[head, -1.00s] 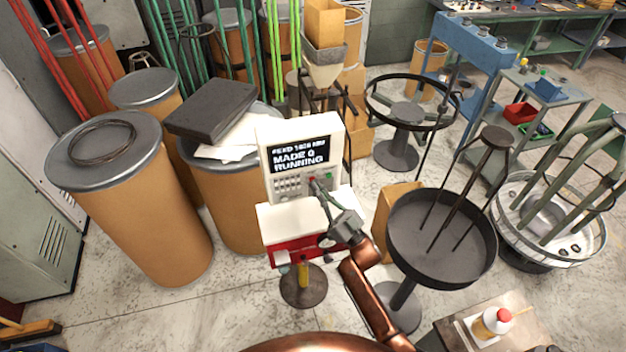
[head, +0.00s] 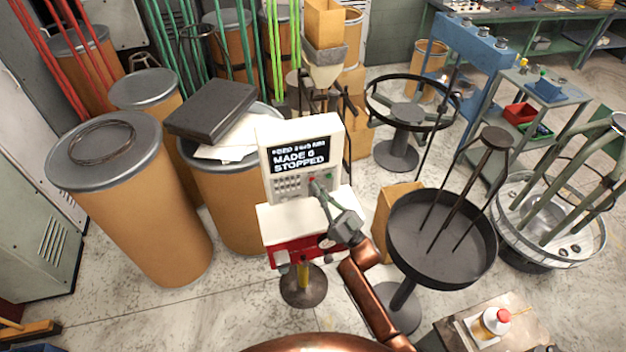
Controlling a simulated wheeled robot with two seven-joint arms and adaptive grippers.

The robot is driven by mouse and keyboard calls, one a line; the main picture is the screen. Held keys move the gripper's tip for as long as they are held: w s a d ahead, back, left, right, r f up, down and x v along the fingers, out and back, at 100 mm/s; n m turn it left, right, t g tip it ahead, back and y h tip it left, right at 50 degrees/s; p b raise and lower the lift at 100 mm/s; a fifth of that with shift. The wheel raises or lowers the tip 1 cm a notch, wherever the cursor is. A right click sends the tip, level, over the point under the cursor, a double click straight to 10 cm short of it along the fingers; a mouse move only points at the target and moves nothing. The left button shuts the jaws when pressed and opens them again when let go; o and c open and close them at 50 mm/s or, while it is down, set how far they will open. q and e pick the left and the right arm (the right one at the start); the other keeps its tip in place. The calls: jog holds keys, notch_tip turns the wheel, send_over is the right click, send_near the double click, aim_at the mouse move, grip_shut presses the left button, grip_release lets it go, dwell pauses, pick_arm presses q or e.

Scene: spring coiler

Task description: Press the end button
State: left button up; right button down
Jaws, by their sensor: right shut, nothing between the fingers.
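The spring coiler's white control box (head: 264,160) stands upright on a red and white base. Its dark screen (head: 299,155) shows white text, with "STOPPED" on the bottom line. Below the screen are a grey keypad (head: 287,186) and small coloured buttons, with a green one (head: 329,178) at the right. My right gripper (head: 318,188) is shut and empty, its tips at the panel beside the buttons. The tips cover part of the button row, so I cannot tell which button they touch or whether they touch one. My left gripper is not in view.
A round black tray (head: 415,245) on a stand is right of my right arm. A wire reel stand (head: 548,205) is at the far right. Brown drums (head: 150,215) fill the left. A small table (head: 520,335) with a bottle is at the lower right.

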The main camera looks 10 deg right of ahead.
jog(key=shift+s, duration=0.55)
jog(key=s+p, duration=0.2)
jog(key=s, duration=0.3)
jog(key=shift+d+p, duration=0.1)
jog(key=shift+p, duration=0.3)
jog(key=shift+w+h, duration=0.1)
jog(key=shift+h, duration=0.2)
